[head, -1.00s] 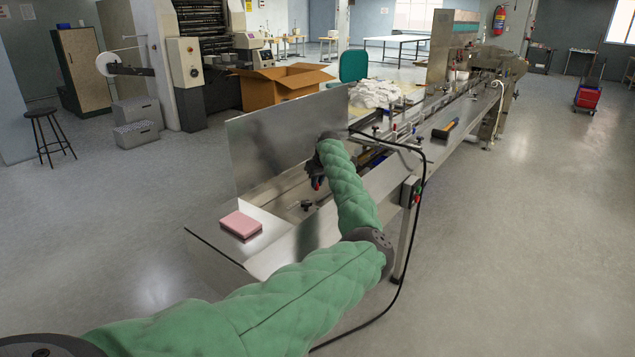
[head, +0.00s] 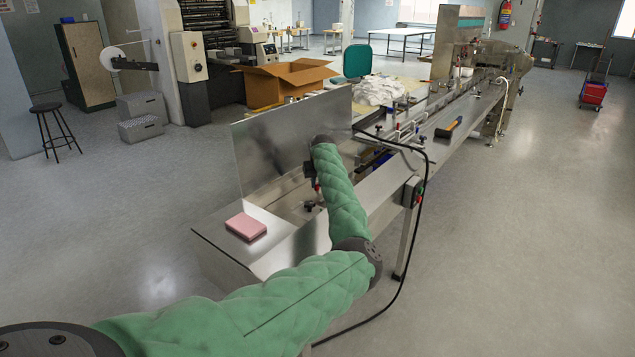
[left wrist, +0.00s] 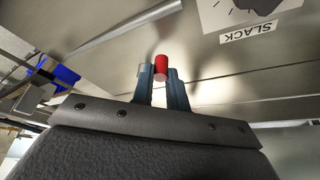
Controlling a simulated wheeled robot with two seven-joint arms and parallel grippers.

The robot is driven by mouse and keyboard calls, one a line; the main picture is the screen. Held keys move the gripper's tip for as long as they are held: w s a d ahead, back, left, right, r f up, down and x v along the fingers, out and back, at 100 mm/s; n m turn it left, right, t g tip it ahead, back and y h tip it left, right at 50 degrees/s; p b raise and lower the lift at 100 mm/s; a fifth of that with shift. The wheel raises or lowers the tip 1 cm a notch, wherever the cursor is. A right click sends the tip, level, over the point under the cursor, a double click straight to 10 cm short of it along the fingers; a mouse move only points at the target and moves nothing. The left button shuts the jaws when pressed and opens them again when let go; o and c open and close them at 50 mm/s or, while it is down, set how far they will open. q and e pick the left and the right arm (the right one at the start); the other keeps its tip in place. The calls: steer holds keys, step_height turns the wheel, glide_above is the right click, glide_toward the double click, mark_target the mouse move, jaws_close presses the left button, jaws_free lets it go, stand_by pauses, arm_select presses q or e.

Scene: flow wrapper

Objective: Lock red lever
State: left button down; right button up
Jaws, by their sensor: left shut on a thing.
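The red lever (left wrist: 161,66) shows in the left wrist view as a short red cylinder at the fingertips. My left gripper (left wrist: 158,76) is shut on it, one blue-grey finger on each side. In the head view my left gripper (head: 312,176) is a small dark shape over the metal trough of the machine, mostly hidden by my green arm. A bit of red shows beside it there, but the lever's full shape and angle are hidden. My right gripper is in neither view.
A pink block (head: 245,227) lies on the near end of the machine. An upright metal panel (head: 290,140) stands behind the trough. A black knob (head: 309,205) is close by.

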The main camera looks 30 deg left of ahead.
arm_select(q)
steer(key=c, duration=1.4)
jaws_free()
